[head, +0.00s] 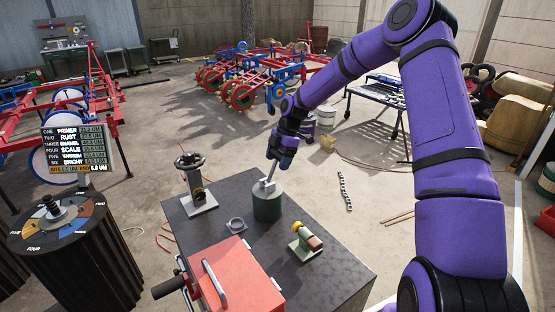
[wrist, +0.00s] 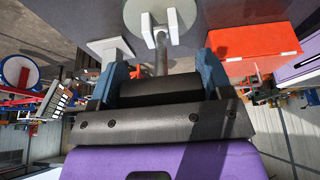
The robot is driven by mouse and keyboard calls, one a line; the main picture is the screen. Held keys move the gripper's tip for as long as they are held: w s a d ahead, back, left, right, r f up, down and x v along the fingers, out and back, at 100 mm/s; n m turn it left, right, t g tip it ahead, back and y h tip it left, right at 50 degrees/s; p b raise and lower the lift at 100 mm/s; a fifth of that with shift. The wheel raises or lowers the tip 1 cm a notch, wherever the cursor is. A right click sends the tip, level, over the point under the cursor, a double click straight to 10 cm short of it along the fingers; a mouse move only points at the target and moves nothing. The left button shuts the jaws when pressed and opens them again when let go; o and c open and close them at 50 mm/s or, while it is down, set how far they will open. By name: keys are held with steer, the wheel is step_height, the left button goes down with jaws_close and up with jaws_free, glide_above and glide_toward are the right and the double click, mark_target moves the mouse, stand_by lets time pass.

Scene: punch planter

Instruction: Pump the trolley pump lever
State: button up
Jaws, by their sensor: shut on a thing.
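The pump is a dark green cylinder (head: 267,205) on the dark trolley top (head: 340,262), with a pale fork bracket on its lid. A grey metal lever (head: 271,174) rises from the bracket, tilted slightly right at its upper end. My gripper (head: 277,160) is at the upper end of the lever, shut on it. In the wrist view the lever (wrist: 161,52) runs from the round pump lid (wrist: 183,14) to between the blue fingers of my gripper (wrist: 162,72). The gripped end of the lever is hidden by my gripper.
A red box (head: 240,280) with a bar handle stands at the trolley's front. A grey stand with a handwheel (head: 198,185), a small ring (head: 236,226) and a brass-tipped fitting (head: 306,243) surround the pump. A dial drum (head: 75,260) stands left.

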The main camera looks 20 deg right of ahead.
steer(key=o, duration=1.2)
steer(key=shift+d+f, duration=0.1)
steer(key=shift+d, duration=0.1)
steer(key=shift+o, duration=0.4)
steer(key=shift+a, duration=0.1)
steer(key=v, duration=1.1)
